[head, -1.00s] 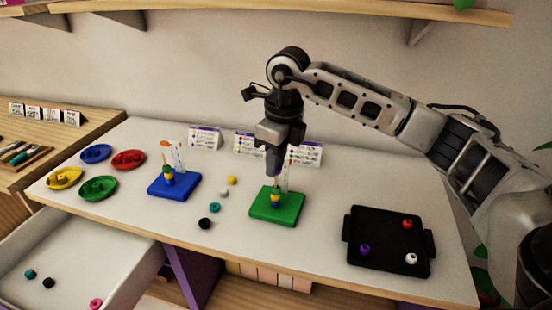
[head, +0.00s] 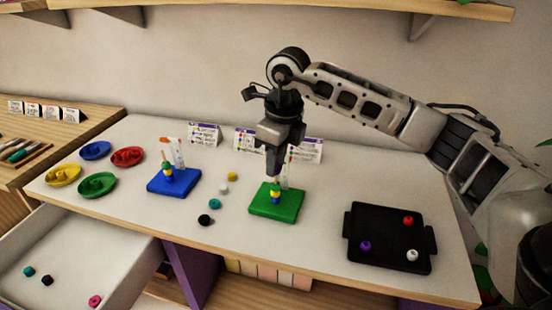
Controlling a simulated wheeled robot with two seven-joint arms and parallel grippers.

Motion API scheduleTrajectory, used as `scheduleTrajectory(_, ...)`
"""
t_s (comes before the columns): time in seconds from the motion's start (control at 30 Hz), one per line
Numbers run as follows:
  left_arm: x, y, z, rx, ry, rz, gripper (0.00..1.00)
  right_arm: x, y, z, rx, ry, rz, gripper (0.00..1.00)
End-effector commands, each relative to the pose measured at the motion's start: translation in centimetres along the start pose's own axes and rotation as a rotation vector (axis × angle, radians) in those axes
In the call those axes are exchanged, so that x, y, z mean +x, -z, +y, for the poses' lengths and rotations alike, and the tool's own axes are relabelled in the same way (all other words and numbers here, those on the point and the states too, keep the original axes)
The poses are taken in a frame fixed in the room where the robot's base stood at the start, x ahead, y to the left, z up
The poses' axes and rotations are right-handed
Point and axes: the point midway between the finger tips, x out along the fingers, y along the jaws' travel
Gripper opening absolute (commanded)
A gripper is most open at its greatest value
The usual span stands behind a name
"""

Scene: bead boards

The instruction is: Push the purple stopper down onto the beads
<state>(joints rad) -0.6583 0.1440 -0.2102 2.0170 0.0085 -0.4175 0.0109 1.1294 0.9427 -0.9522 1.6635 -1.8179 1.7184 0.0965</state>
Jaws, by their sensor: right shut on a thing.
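My right gripper (head: 274,168) is above the green board (head: 268,209), pointing straight down over its peg. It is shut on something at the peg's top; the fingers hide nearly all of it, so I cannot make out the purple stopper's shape. Below the fingertips, blue and yellow beads (head: 276,196) are stacked on the peg. I cannot tell whether the held thing touches them. My left gripper is not in view.
A blue board (head: 160,186) with a beaded peg and orange top stands to the left. Several loose beads lie between the boards. A black tray (head: 390,256) with a few beads is at the right. Coloured dishes are at the far left; an open drawer is below.

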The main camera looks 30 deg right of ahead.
Motion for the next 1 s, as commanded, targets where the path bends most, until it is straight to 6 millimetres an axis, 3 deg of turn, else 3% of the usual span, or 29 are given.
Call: scheduleTrajectory(1.0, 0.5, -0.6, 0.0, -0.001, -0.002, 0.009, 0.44, 1.9, 0.3, 0.0, 0.0, 0.0, 0.001, 0.02)
